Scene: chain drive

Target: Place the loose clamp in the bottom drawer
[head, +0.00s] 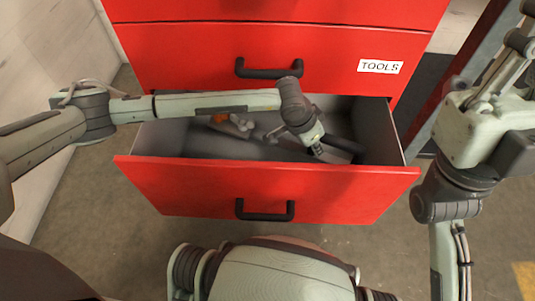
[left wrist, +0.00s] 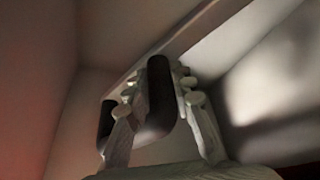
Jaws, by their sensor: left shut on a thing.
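The bottom drawer (head: 265,188) of the red chest is pulled open in the head view. My left arm reaches across it, and my left gripper (head: 318,146) points down inside the drawer. In the head view a dark part of the clamp (head: 343,145) shows beside the fingertips. Whether it touches the drawer floor is unclear. My right gripper (head: 508,62) is raised at the right edge, away from the drawer.
A small orange and pale grey item (head: 232,123) lies at the back left inside the drawer. The drawer above, labelled TOOLS (head: 380,67), is closed. A dark post (head: 455,95) stands right of the chest, and a pale wall (head: 60,70) is on the left.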

